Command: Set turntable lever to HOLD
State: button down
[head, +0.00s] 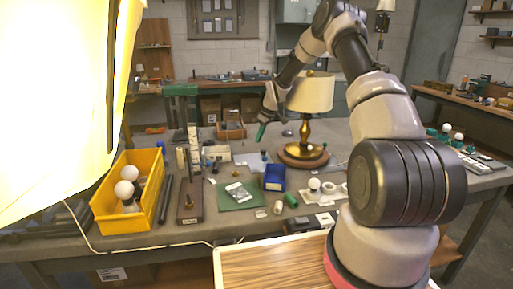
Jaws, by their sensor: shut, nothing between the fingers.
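A brass lamp (306,124) with a cream shade (311,92) stands upright on a round reddish-brown turntable (288,158) at the middle right of the grey workbench. My gripper (261,132) is shut, with its green tip pointing down, left of the lamp's stem and above the back of the bench. It appears apart from the lamp, and I see nothing held in it. I cannot make out the turntable lever or any HOLD marking; they are too small or hidden at this distance.
A yellow bin (110,217) with white bulbs stands at the bench's left. A blue box (275,177), a green mat (228,202) and a bulb (314,184) lie in front of the lamp. A large glowing shade (60,80) blocks the upper left.

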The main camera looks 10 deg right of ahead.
jog(key=shift+v, duration=0.95)
jog(key=shift+w+d+r, duration=0.1)
jog(key=shift+d, duration=0.05)
